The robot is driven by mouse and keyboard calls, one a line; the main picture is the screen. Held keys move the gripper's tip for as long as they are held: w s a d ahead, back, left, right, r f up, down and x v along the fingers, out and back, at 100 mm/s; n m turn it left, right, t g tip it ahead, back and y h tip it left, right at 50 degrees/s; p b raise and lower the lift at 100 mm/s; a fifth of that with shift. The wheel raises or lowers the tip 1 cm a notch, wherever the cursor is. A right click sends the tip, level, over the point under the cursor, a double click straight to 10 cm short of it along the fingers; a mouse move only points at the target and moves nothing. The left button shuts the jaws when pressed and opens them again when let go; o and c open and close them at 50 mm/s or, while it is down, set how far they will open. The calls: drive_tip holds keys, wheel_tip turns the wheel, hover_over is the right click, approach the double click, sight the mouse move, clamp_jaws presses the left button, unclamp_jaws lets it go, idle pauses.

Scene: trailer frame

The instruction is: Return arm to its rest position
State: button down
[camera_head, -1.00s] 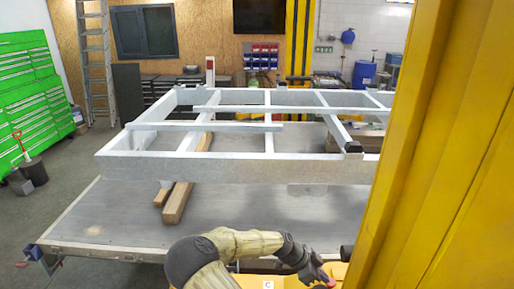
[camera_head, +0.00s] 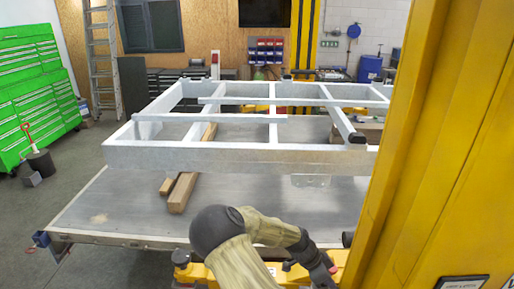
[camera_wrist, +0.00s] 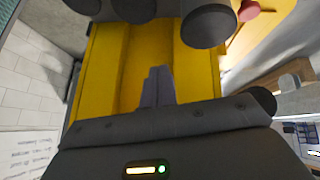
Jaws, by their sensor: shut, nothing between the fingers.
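My arm (camera_head: 262,226) shows at the bottom of the head view, bent at a dark joint, with its forearm sloping down to the right. Its end runs to the bottom edge beside the yellow column, so the fingertips cannot be made out there. In the wrist view my gripper (camera_wrist: 158,72) shows as two grey fingers pressed together, shut and empty. Yellow bodywork (camera_wrist: 118,62) fills the view behind the fingers. Whether they touch it cannot be told, but nothing is held.
A pale metal trailer frame (camera_head: 225,155) rests on wooden beams (camera_head: 183,191) on a large grey table (camera_head: 110,208) ahead of the arm. A yellow column (camera_head: 440,130) blocks the right side. Green tool cabinets (camera_head: 32,85) stand far left; the floor there is mostly clear.

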drive_tip(key=s+f+n+y+b, duration=0.1)
drive_tip(key=s+n+y+b, duration=0.1)
drive_tip(key=s+a+f+b, duration=0.1)
drive_tip(key=s, duration=0.1)
drive_tip(key=shift+f+n+y+b, duration=0.3)
drive_tip(key=shift+n+y, duration=0.1)
drive_tip(key=s+a+r+n+t+y+b, duration=0.4)
drive_tip(key=s+n+b, duration=0.5)
drive_tip(key=n, duration=0.5)
drive_tip(key=shift+s+a+r+b, duration=0.2)
drive_tip(key=shift+s+a+b, duration=0.15)
drive_tip(key=shift+a+b, duration=0.4)
drive_tip(key=shift+w+d, duration=0.1)
drive_tip(key=shift+w, duration=0.1)
